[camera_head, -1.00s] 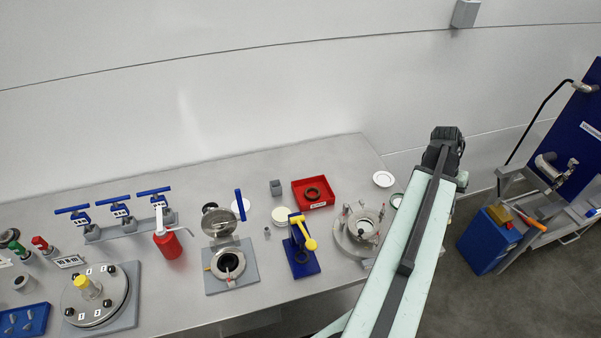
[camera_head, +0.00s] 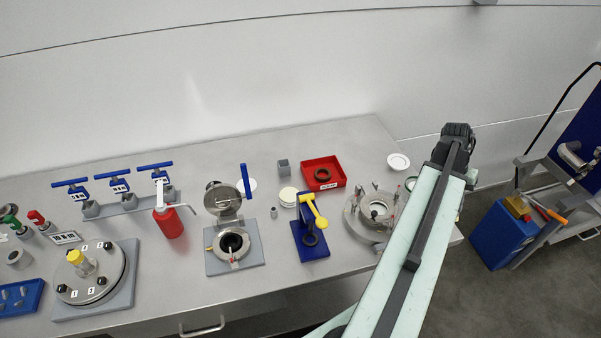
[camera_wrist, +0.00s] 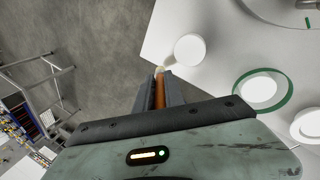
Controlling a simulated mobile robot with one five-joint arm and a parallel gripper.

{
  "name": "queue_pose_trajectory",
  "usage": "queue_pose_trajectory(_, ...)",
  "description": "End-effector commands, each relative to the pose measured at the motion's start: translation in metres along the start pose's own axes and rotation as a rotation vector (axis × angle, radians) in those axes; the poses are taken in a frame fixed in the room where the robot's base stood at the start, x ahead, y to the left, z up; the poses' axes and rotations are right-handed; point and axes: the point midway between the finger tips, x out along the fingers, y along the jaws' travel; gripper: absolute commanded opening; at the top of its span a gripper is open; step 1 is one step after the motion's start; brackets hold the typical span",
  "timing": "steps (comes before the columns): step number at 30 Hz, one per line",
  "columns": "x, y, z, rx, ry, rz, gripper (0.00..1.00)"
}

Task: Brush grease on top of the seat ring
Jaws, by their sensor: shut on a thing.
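My gripper (camera_wrist: 159,78) is shut on an orange-handled brush (camera_wrist: 159,94) in the wrist view. Its pale tip shows just beyond the fingers, near the bench edge and beside a white round piece (camera_wrist: 189,50). I cannot tell how high the tip is. In the head view my arm hides the gripper's fingers and the brush. A grey round flange fitting (camera_head: 357,222) with several upright studs stands at the bench's right end, left of my arm. Its central ring (camera_head: 378,209) may be the seat ring. A green-rimmed white dish (camera_wrist: 238,96) shows in the wrist view.
A red tray (camera_head: 343,184) holds a dark ring. A blue stand (camera_head: 312,252) with a yellow handle, a lidded fitting (camera_head: 229,240) and a red bottle (camera_head: 168,224) stand further left. A cart with a blue box (camera_head: 497,236) stands right of the bench across open floor.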

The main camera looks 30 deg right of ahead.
Motion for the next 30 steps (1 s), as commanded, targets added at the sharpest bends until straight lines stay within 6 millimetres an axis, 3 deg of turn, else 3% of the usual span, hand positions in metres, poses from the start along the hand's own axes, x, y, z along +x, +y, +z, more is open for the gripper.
queue_pose_trajectory(15, -0.006, 0.003, 0.0, 0.012, 0.002, 0.0, 0.0)
queue_pose_trajectory(17, -0.02, 0.008, 0.002, 0.044, 0.008, -0.001, 0.0)
queue_pose_trajectory(24, -0.105, 0.039, 0.009, 0.355, 0.064, -0.023, 0.0)
queue_pose_trajectory(27, -0.128, 0.047, 0.011, 0.471, 0.083, -0.035, 0.0)
queue_pose_trajectory(30, -0.139, 0.051, 0.011, 0.545, 0.095, -0.044, 0.0)
